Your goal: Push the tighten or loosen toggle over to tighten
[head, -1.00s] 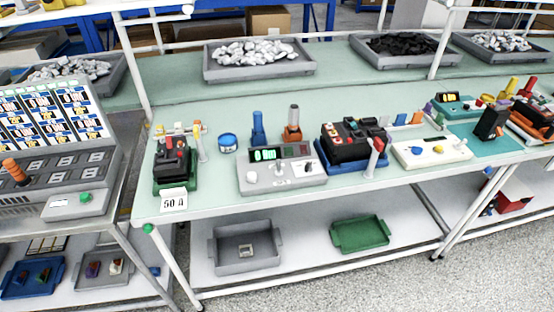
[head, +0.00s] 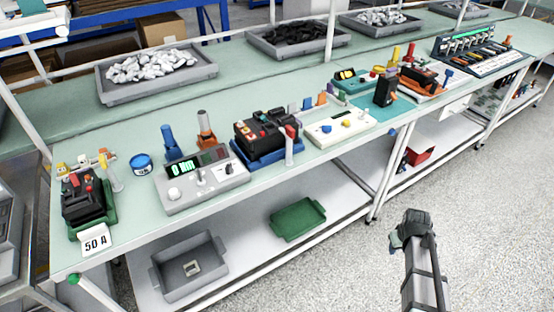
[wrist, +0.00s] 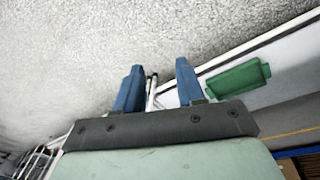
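A grey tester box (head: 202,180) stands near the bench's front edge, left of centre in the head view. It has a green-lit display (head: 181,168), a light knob (head: 174,194) and small controls on its top. A small light lever (head: 201,181) near its middle may be the tighten or loosen toggle; its labels and position are too small to read. My gripper (wrist: 157,78) shows two blue fingers spread apart with nothing between them. Floor and the lower shelf lie beyond it in the wrist view. My arm shows at lower right in the head view, away from the box.
Blue and orange screwdrivers (head: 206,130) stand behind the box. A black breaker on a blue base (head: 265,139) stands to its right, a blue-lidded tin (head: 140,163) and a black breaker on green (head: 86,205) to its left. A green tray (head: 298,219) lies on the lower shelf.

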